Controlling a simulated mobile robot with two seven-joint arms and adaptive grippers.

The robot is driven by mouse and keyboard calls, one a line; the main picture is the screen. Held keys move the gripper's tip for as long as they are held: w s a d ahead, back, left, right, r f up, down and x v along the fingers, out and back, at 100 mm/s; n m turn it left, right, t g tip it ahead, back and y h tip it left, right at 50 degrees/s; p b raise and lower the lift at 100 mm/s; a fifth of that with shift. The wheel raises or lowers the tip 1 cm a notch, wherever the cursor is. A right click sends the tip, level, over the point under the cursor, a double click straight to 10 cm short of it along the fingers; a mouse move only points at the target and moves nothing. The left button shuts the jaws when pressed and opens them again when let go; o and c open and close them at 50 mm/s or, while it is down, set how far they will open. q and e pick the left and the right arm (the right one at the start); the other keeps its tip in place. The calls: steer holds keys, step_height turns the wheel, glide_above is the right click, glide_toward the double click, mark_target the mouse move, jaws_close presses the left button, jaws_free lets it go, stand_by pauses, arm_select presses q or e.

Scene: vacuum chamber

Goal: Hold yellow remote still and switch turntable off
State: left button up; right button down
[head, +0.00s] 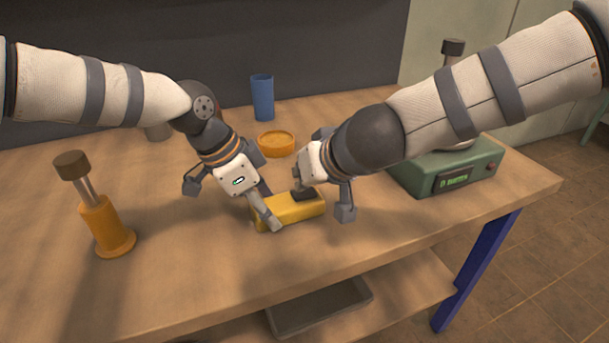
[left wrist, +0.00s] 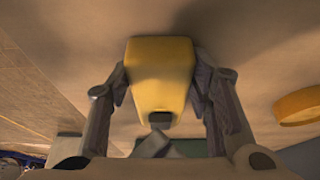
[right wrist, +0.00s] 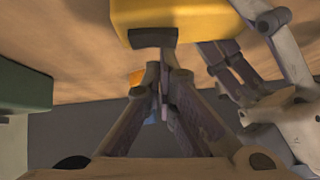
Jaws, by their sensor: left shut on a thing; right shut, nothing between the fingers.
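The yellow remote (head: 300,208) lies on the wooden table. My left gripper (head: 266,205) is shut on it. In the left wrist view the remote (left wrist: 160,70) sits between the two fingers, with a small dark part (left wrist: 160,118) at its near end. My right gripper (head: 304,184) is shut and empty, right over the remote's dark switch (head: 303,195). In the right wrist view its closed fingertips (right wrist: 160,72) are close to the dark switch (right wrist: 153,38); I cannot tell whether they touch. The green turntable (head: 425,177) with a lit display stands at the right, partly hidden by my right arm.
An orange dish (head: 276,143) and a blue cup (head: 262,98) stand behind the grippers. An orange stand with a brown-topped post (head: 104,228) is at the left. A grey tray (head: 320,308) lies on the lower shelf. The table's front is clear.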

steer(key=shift+s+a+f+h, duration=0.1)
steer(key=shift+a+f+h, duration=0.1)
steer(key=shift+f+h, duration=0.2)
steer(key=shift+r, duration=0.1)
steer(key=shift+d, duration=0.2)
